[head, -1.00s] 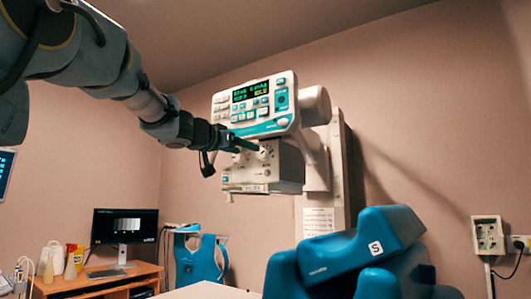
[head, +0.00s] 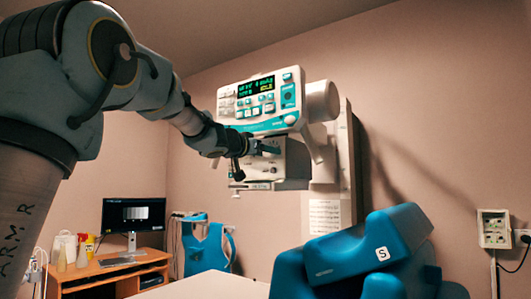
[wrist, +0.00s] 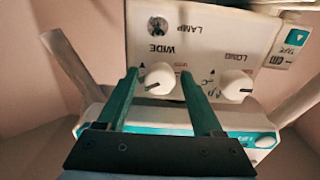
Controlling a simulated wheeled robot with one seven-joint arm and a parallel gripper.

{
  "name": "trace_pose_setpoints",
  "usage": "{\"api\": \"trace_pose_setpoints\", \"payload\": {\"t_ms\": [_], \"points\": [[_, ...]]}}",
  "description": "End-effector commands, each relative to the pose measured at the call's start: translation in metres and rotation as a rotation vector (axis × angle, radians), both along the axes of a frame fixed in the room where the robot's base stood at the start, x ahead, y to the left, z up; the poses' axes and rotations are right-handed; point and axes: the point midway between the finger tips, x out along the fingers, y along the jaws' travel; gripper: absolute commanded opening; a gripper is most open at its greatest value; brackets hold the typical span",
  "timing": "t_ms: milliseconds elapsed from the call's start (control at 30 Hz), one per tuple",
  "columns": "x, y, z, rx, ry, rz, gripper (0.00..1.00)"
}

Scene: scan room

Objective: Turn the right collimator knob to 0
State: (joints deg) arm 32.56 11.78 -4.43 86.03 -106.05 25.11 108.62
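The collimator box (head: 289,170) hangs under the teal-and-white control console (head: 258,104). The wrist view shows the panel upside down, with two white knobs. The knob by the "WIDE" lettering (wrist: 159,78) sits between the tips of my open gripper (wrist: 158,74); upright, it is the right one. Gaps show on both sides, so the fingers look apart from it. The knob by "LONG" (wrist: 236,86) is outside the fingers. Each knob has a dark pointer line; I cannot read its setting.
A blue chair (head: 345,258) with a tilted cushion stands below and right of the box. A desk with a monitor (head: 131,215) and a blue apron (head: 207,247) are at the left.

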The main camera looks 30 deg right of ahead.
Motion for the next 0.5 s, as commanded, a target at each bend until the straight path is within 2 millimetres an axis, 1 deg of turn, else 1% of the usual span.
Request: {"api": "trace_pose_setpoints", "payload": {"t_ms": [33, 67, 500], "points": [[0.0000, 0.0001, 0.0000, 0.000, 0.000, 0.000, 0.61], [0.0000, 0.0002, 0.0000, 0.000, 0.000, 0.000, 0.58], [-0.0001, 0.0003, 0.0001, 0.000, 0.000, 0.000, 0.08]]}}
